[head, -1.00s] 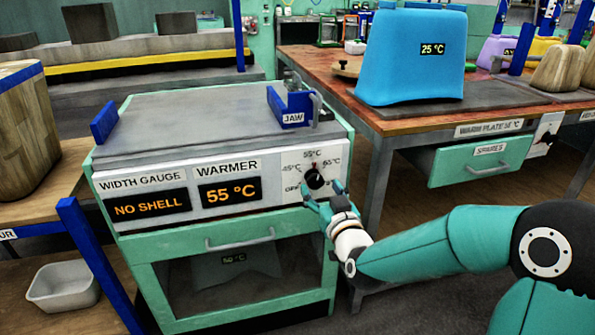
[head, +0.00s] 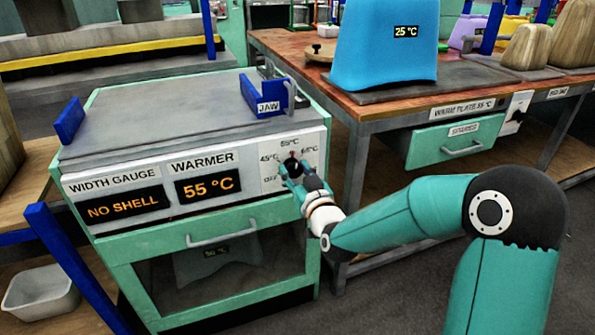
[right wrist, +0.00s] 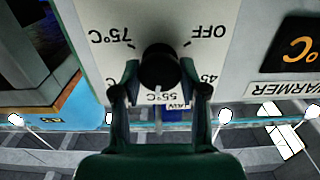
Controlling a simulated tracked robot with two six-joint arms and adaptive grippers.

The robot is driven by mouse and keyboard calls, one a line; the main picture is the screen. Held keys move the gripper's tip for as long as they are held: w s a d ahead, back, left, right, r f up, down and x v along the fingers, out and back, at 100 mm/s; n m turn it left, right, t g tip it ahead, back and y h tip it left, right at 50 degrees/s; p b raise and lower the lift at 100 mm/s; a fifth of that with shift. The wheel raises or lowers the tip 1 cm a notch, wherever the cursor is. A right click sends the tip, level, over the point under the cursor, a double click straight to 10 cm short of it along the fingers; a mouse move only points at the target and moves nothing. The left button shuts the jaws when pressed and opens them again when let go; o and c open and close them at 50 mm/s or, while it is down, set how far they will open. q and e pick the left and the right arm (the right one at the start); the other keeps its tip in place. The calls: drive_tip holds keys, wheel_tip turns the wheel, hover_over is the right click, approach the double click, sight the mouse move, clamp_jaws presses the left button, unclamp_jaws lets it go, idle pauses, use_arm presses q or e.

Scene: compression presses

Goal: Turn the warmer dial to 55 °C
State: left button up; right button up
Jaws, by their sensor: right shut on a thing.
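The warmer dial is a black knob (head: 293,167) on a white plate at the right of the cabinet front. Its pointer faces up toward the 55 °C mark. The warmer display (head: 208,186) reads 55 °C. My right gripper (head: 291,172) is at the dial. In the right wrist view its two fingers stand on either side of the knob (right wrist: 160,68), closed on it, and the scale appears upside down with 55 °C below the knob. The gripper partly hides the dial plate in the head view. My left gripper is not in view.
The cabinet has a width gauge display (head: 124,203) reading NO SHELL, a blue jaw (head: 264,94) on top and a glass door with a handle (head: 221,238). A wooden bench with a blue shell (head: 385,50) stands at the right.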

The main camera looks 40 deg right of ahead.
drive_tip(key=shift+f+n+b, duration=0.2)
drive_tip(key=shift+n+b, duration=0.2)
drive_tip(key=shift+b, duration=0.4)
drive_tip(key=shift+r+n+b, duration=0.15)
drive_tip(key=shift+n+b, duration=0.25)
drive_tip(key=shift+n, duration=0.1)
drive_tip(key=shift+r, duration=0.1)
drive_tip(key=o, duration=1.1)
drive_tip(key=v, duration=0.7)
drive_tip(key=shift+s+a, duration=0.1)
drive_tip(key=shift+s, duration=0.1)
